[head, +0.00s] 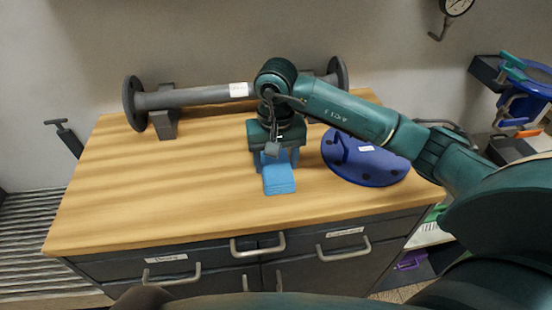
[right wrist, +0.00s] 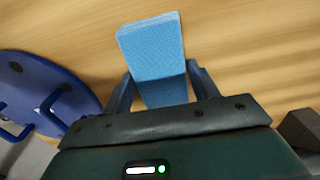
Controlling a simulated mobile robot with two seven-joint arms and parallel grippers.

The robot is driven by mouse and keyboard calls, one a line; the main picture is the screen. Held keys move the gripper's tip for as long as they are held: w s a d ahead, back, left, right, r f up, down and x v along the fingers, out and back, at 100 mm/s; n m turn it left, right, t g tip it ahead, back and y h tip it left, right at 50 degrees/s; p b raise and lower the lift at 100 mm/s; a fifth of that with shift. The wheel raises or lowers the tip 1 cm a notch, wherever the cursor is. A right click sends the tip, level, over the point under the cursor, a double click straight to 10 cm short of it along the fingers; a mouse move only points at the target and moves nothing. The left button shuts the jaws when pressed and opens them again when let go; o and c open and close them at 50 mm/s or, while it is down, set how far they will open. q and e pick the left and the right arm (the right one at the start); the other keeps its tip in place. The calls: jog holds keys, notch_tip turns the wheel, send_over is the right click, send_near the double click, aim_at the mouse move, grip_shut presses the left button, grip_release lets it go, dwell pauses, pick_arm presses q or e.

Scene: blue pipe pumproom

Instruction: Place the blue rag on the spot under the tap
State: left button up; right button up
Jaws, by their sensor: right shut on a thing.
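The blue rag (head: 279,180) is a folded light-blue cloth over the middle of the wooden worktop. My right gripper (head: 275,160) reaches down from above and is shut on the rag's rear part. In the right wrist view the rag (right wrist: 155,55) sticks out between the two fingers of the right gripper (right wrist: 160,88). I cannot tell whether the rag touches the worktop. No tap and no marked spot can be made out in either view. My left gripper does not show.
The wooden worktop (head: 130,205) has free room at left and front. A grey flanged pipe (head: 200,95) lies on supports along the back. A round blue flange part (head: 365,165) lies at the right, under my right arm. Drawers with handles are below the front edge.

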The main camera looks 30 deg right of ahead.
jog(key=o, duration=0.9)
jog(key=shift+o, duration=0.2)
